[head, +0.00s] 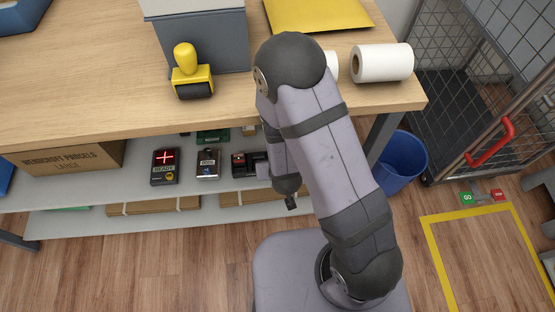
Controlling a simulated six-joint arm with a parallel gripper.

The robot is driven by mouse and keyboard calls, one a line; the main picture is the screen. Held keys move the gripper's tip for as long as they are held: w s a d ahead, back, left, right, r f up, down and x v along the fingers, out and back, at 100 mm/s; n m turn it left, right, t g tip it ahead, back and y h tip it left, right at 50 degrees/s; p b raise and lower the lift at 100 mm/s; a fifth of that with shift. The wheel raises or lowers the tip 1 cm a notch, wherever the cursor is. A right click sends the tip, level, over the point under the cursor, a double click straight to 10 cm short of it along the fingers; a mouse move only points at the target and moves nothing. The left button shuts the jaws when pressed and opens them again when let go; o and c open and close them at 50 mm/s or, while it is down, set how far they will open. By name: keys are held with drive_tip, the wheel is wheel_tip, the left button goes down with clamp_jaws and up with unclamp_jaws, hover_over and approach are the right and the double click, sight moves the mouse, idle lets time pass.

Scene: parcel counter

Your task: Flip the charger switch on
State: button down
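Several small devices sit on the grey shelf under the counter. One is a black box with a lit red cross and a READY label (165,166). Beside it is a dark device with a pale front (208,163). Further right is a black unit with a red part (243,162), next to a dark block partly hidden by my arm. I cannot tell which is the charger, and no switch position is readable. My gripper (291,203) points down in front of the shelf edge, right of these devices. Its fingers are too small and hidden to show their opening.
The wooden counter (90,75) overhangs the shelf. It holds a yellow roller stamp (190,75), a grey box (210,45), a yellow envelope (318,14) and white rolls (382,63). A cardboard box (68,158) fills the shelf's left. A blue bin (401,160) stands right.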

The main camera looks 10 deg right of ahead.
drive_tip(key=shift+s+f+b, duration=0.2)
drive_tip(key=shift+f+b, duration=0.2)
drive_tip(key=shift+f, duration=0.25)
drive_tip(key=shift+r, duration=0.2)
drive_tip(key=shift+r, duration=0.1)
drive_tip(key=shift+r+p, duration=0.7)
drive_tip(key=shift+p, duration=0.2)
drive_tip(key=p+v, duration=0.7)
drive_tip(key=p, duration=0.2)
drive_tip(key=shift+s+r, duration=0.1)
drive_tip(key=shift+r, duration=0.05)
